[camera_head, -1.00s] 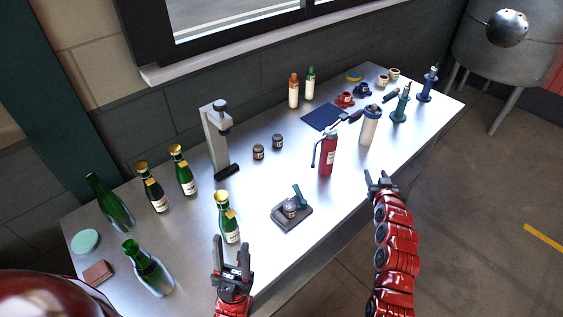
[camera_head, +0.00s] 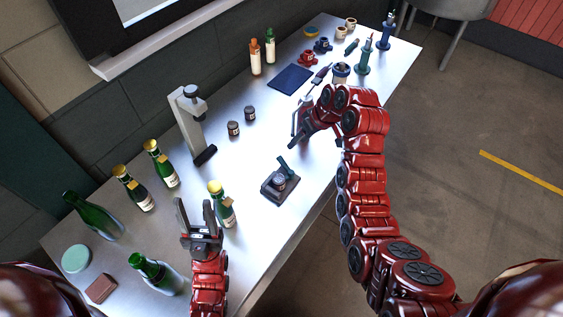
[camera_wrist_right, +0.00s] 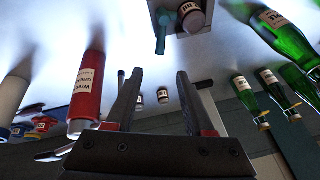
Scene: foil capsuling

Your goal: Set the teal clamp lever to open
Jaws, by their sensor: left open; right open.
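The teal clamp lever (camera_head: 286,166) stands tilted up from the back of a small dark clamp base (camera_head: 291,188) at the table's front edge. A small labelled jar (camera_head: 278,182) sits in the clamp. In the right wrist view the teal lever (camera_wrist_right: 161,36) hangs near the top middle, beside the jar (camera_wrist_right: 192,17). My right gripper (camera_head: 299,139) is open and empty, behind and to the right of the clamp, apart from the lever; its fingers (camera_wrist_right: 158,76) frame the right wrist view. My left gripper (camera_head: 195,206) is open and empty, left of the clamp near a green bottle.
A red bottle (camera_wrist_right: 88,90) stands close beside my right gripper, largely hidden in the head view. A gold-topped green bottle (camera_head: 222,205) stands left of the clamp. A grey press stand (camera_head: 190,125) and two dark jars (camera_head: 233,129) are behind. Bare table lies around the clamp.

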